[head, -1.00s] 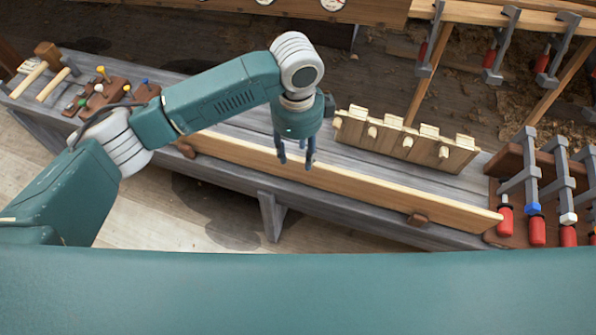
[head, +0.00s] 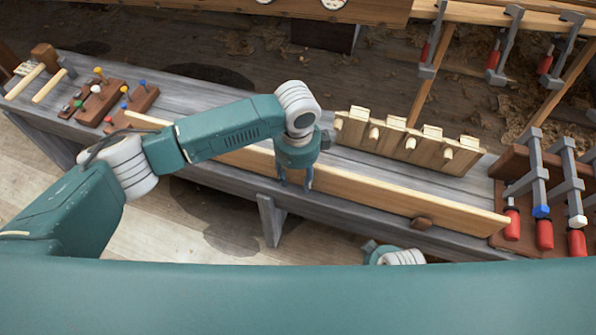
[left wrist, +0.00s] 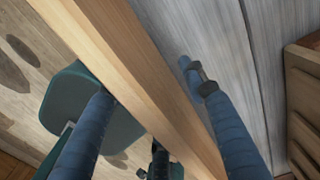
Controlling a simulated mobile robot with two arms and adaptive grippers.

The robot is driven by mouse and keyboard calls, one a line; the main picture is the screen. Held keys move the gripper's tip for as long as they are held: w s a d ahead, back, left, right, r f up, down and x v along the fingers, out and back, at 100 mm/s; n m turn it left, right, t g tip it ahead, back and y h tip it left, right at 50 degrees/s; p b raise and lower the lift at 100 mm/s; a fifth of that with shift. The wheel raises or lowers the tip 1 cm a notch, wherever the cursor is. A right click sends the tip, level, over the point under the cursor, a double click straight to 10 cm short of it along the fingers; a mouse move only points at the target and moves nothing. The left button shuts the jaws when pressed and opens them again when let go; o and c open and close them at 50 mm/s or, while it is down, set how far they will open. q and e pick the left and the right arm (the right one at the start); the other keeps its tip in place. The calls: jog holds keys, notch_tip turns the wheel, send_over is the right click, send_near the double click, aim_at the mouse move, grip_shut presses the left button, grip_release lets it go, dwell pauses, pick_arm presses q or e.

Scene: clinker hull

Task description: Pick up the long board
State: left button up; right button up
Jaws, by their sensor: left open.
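The long board (head: 380,196) is pale wood and stands on edge along the front of the grey bench, running past my left gripper to the right. My left gripper (head: 295,184) points down at the board's top edge, left of its middle. In the left wrist view, the board (left wrist: 128,70) passes between the open blue fingers of the left gripper (left wrist: 144,79), one on each side, with gaps visible. Part of the board is hidden behind my left arm. Only a small part of my right arm shows at the bottom; its gripper is out of sight.
A pegged wooden piece (head: 405,143) stands behind the board. Clamps with red handles (head: 543,234) stand at the bench's right end. Mallets and small tools (head: 100,98) lie at the left end.

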pick_arm(q)
grip_shut()
jog(key=shift+r, duration=0.15)
